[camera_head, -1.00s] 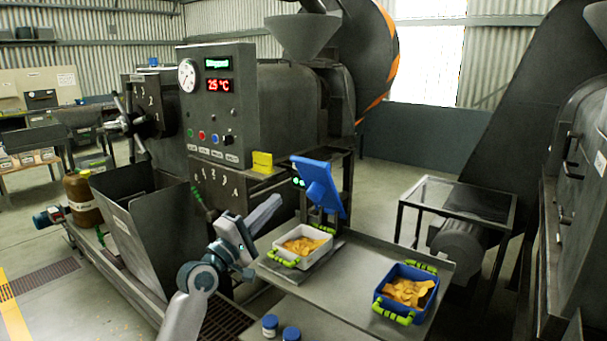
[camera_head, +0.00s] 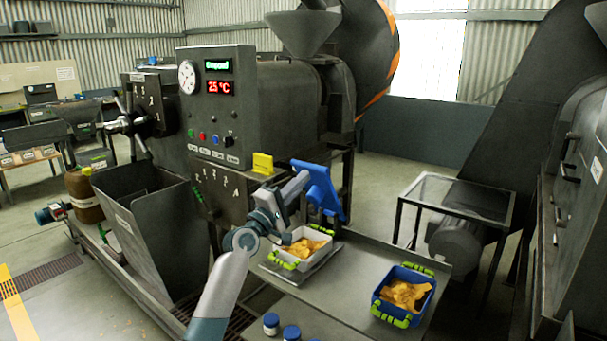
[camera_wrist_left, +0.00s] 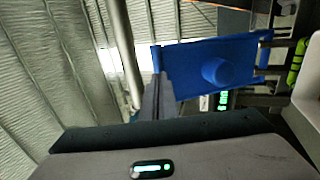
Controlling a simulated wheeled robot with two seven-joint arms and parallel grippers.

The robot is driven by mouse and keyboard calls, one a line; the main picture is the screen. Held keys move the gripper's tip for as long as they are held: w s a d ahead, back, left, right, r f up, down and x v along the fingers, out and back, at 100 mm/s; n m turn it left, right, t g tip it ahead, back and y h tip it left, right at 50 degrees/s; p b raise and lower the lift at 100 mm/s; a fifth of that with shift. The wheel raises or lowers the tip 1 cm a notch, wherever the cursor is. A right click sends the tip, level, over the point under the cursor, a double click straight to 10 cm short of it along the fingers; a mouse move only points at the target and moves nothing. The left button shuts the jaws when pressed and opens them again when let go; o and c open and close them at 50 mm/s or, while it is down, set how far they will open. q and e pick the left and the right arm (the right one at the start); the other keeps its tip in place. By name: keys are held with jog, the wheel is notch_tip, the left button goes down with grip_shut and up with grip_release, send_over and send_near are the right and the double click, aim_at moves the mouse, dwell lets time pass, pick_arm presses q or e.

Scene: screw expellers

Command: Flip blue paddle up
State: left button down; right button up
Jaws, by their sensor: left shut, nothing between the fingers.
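The blue paddle (camera_head: 322,188) stands tilted above the white bin with green handles, beside the grey machine. In the left wrist view the blue paddle (camera_wrist_left: 210,68) fills the upper middle, with a round knob on its face. My left gripper (camera_head: 300,180) is shut and empty, its fingertips right at the paddle's left side. In the left wrist view the closed fingers (camera_wrist_left: 157,95) overlap the paddle's left edge; I cannot tell whether they touch it. The arm hides part of the machine and the paddle's lower left. My right gripper is not in view.
A white bin (camera_head: 325,231) with yellow chips sits under the paddle. A blue bin (camera_head: 431,275) with chips stands on the metal table (camera_head: 350,290) to the right. Blue-lidded jars (camera_head: 271,321) stand at the front.

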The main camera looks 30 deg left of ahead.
pick_arm(q)
jog(key=shift+w+r, duration=0.25)
jog(key=shift+w, duration=0.45)
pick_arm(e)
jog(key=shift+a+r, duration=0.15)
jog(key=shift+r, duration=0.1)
